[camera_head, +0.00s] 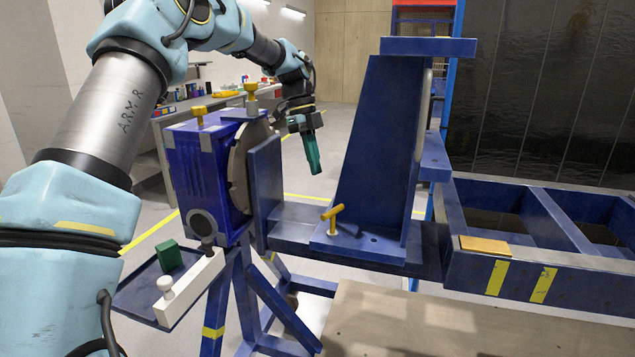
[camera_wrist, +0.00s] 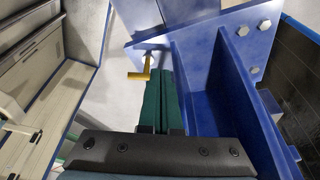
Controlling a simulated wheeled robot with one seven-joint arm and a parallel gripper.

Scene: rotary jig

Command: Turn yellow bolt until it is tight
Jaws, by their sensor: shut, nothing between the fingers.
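The yellow bolt (camera_head: 334,214), with an L-shaped or T-shaped handle, stands on the foot plate of the blue bracket (camera_head: 375,150) in the head view. In the wrist view the yellow bolt (camera_wrist: 142,72) shows just left of the fingertips, with its handle pointing left. My gripper (camera_head: 317,172) has green fingers, pressed together and empty, pointing down behind and above the bolt in the head view. In the wrist view my gripper (camera_wrist: 164,74) appears close beside the bolt; whether they touch I cannot tell. The bolt's thread is hidden.
A blue rotary unit (camera_head: 205,170) with yellow knobs on top stands left of the bracket. A tray (camera_head: 138,296) holds a green block and a white bar. A blue frame (camera_head: 520,215) extends right. The bracket's upright wall and several bolt heads are close to my fingers.

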